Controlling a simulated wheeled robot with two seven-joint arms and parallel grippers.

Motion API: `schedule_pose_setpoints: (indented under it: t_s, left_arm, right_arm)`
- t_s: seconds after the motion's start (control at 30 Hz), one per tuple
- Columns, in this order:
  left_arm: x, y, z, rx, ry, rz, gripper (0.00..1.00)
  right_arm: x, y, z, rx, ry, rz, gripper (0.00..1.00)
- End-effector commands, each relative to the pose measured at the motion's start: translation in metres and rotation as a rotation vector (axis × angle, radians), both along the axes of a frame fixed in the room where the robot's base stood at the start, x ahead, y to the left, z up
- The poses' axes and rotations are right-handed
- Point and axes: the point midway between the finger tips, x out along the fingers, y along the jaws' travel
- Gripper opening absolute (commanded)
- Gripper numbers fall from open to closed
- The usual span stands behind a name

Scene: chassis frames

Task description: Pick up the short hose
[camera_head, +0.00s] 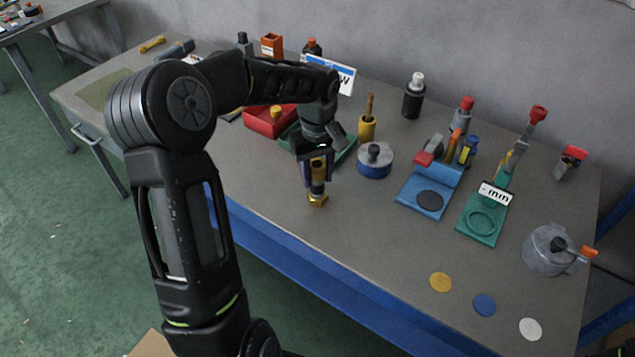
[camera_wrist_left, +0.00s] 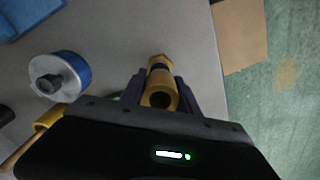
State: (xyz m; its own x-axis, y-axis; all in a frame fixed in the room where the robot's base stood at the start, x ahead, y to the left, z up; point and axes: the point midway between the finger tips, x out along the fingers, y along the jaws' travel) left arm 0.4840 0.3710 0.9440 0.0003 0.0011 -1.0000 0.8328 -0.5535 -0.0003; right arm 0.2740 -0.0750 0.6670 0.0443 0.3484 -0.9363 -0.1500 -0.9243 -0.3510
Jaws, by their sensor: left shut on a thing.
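The short hose (camera_head: 317,189) is a short dark piece with brass-coloured ends, and it stands roughly upright below my left gripper (camera_head: 317,172) near the table's front edge. My left gripper is shut on it, with a finger on each side. In the left wrist view the hose (camera_wrist_left: 160,86) shows its open brass end between the fingers of my left gripper (camera_wrist_left: 160,95). I cannot tell whether its lower brass end touches the table.
The grey table (camera_head: 330,240) is clear in front. A blue round tin (camera_head: 375,161), a red tray (camera_head: 268,122), a green tray (camera_head: 345,153), a blue stand (camera_head: 424,197) and a green stand (camera_head: 481,222) are nearby. Coloured discs (camera_head: 484,305) lie front right.

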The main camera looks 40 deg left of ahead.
Motion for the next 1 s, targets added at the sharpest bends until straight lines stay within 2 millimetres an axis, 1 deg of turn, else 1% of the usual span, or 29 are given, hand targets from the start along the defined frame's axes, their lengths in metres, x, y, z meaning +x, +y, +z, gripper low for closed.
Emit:
schedule_pose_setpoints:
  t_s: [0.17,0.27,0.37,0.6,0.73,0.83,1.0]
  left_arm:
    - [0.001,0.000,0.003,0.001,-0.002,0.000,0.00]
    - [0.001,0.000,0.011,0.001,-0.003,0.001,0.00]
    - [0.001,0.000,0.026,0.003,-0.005,0.001,0.00]
    - [0.001,0.000,0.073,0.000,-0.005,-0.001,0.00]
    - [0.001,0.000,0.092,0.000,-0.004,-0.001,0.00]
    - [0.000,0.000,0.099,0.000,-0.001,-0.001,0.00]
    - [0.000,0.000,0.101,-0.001,-0.001,-0.001,0.00]
  right_arm:
    - [0.000,0.000,-0.001,0.000,0.000,0.000,0.55]
    - [0.000,0.000,-0.003,0.001,-0.001,0.000,0.55]
    - [0.001,0.000,-0.006,0.001,-0.001,0.001,0.55]
    - [0.001,0.001,-0.011,0.003,-0.004,0.002,0.55]
    - [0.002,0.001,-0.013,0.003,-0.005,0.001,0.55]
    - [0.002,0.001,-0.013,0.004,-0.006,0.001,0.55]
    - [0.002,0.001,-0.013,0.004,-0.006,0.001,0.55]
